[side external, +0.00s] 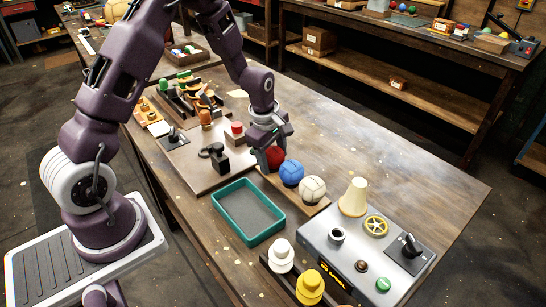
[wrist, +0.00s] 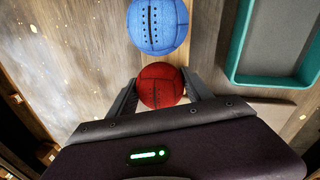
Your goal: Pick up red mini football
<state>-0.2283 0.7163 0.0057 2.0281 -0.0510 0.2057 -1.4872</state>
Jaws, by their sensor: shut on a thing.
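The red mini football (side external: 274,156) is between the fingers of my gripper (side external: 271,160), which is shut on it. In the wrist view the red ball (wrist: 160,86) sits between both fingertips of my gripper (wrist: 160,88), one on each side. The ball is at the left end of a row of balls on a wooden board; I cannot tell whether it still touches the board. A blue ball (side external: 291,173) is just beside it and also shows in the wrist view (wrist: 157,25).
A white ball (side external: 312,189) is beyond the blue one. A teal tray (side external: 222,192) lies empty in front. A grey control box (side external: 345,262) with a cream cone (side external: 355,197) stands at right. The table's far right is clear.

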